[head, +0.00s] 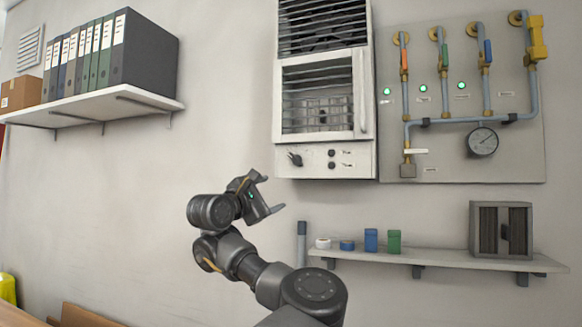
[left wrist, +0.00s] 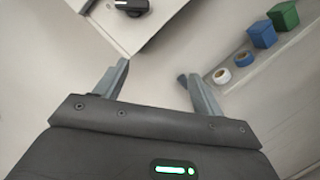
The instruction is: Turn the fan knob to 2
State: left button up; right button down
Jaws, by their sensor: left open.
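The fan knob (head: 295,160) is a dark knob at the lower left of the white wall unit's front panel (head: 312,158). It also shows at the top of the left wrist view (left wrist: 132,7), with a pale pointer mark on it; I cannot read any numbers around it. My left gripper (head: 273,193) is open and empty, below and left of the knob and apart from it. In the left wrist view its two fingers (left wrist: 158,85) are spread wide with nothing between them. My right gripper is not in view.
A shelf (head: 450,259) below the unit holds tape rolls, a blue box (head: 371,240), a green box (head: 394,241) and a grey cabinet (head: 487,230). A pipe panel (head: 460,150) is at right. A binder shelf (head: 100,108) is at upper left. The wall between is clear.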

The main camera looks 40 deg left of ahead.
pick_arm(q)
jog(key=n+t, duration=0.1)
jog(key=t, duration=0.1)
send_near(293, 160)
jog(key=shift+h, duration=0.5)
jog(key=p+x, duration=0.3)
jog(key=p, duration=0.3)
jog(key=p+x, duration=0.4)
jog(key=p, duration=0.3)
jog(key=shift+w+a+r, duration=0.1)
jog(key=shift+w+r, duration=0.1)
jog(key=shift+r, duration=0.1)
jog(key=shift+w+a+p, duration=0.1)
jog(key=shift+w+p, duration=0.55)
jog(key=shift+w, duration=0.05)
jog(key=shift+c, duration=0.4)
